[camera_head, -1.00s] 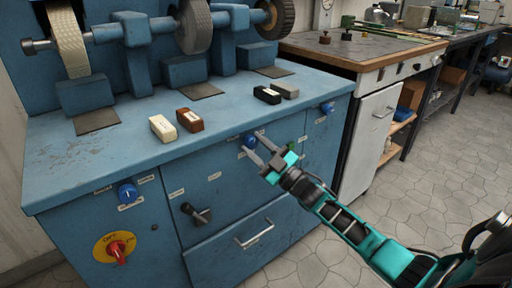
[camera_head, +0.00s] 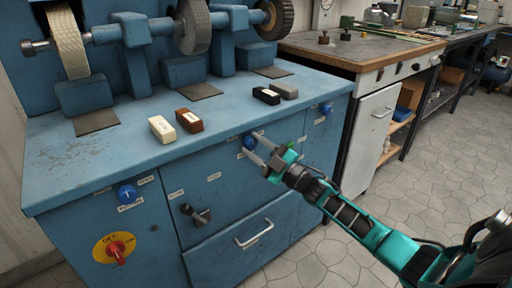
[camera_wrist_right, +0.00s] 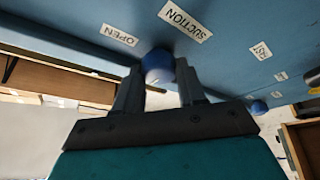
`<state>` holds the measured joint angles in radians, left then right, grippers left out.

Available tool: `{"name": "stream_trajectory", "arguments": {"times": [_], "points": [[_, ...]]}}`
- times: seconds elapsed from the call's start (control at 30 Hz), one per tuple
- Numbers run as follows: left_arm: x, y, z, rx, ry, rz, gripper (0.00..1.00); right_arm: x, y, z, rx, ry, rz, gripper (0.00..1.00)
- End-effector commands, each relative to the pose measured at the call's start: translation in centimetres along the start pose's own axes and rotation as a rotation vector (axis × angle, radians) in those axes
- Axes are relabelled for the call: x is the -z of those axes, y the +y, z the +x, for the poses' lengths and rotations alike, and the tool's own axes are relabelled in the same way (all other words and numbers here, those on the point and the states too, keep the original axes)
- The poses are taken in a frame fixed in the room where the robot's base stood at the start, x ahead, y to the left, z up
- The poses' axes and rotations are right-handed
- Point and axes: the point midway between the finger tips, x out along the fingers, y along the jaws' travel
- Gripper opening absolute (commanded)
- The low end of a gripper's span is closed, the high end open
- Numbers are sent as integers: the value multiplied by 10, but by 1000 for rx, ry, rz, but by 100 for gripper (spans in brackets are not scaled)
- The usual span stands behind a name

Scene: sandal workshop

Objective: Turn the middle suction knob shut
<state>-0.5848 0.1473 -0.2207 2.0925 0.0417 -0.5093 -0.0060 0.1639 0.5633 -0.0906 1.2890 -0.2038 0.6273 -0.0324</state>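The middle suction knob (camera_head: 248,142) is a round blue knob on the blue cabinet's front, just under the worktop edge. In the right wrist view the knob (camera_wrist_right: 158,65) sits between my fingertips, with a SUCTION label above it and an OPEN label to its left. My right gripper (camera_head: 253,144) reaches it from the lower right, one finger on each side. In the wrist view the gripper (camera_wrist_right: 160,80) is open, with narrow gaps to the knob; contact is not clear. The knob's pointer mark is not readable. My left gripper is out of view.
Two other blue knobs, left (camera_head: 127,194) and right (camera_head: 326,108), are on the same front. A red switch on yellow (camera_head: 116,248), a black handle (camera_head: 197,213) and a drawer handle (camera_head: 254,234) sit lower. Small blocks lie on the worktop (camera_head: 100,150).

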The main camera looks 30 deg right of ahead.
Motion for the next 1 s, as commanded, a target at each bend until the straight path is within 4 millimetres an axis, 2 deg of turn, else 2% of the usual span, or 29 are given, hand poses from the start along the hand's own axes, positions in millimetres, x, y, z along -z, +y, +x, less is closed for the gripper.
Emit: {"name": "stream_trajectory", "arguments": {"times": [0.1, 0.37, 0.47, 0.57, 1.0], "points": [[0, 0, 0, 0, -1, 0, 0, -1, 1, 0, -1, -3, -3, 50], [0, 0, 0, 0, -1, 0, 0, 0, 0, -1, -1, -1, -1, 50], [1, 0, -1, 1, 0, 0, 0, 0, 0, -8, 1, -2, 0, 50], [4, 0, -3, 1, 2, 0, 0, 0, 0, -22, 2, -4, -1, 50], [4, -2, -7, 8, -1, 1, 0, 0, 1, -111, 0, -6, -1, 50]]}}
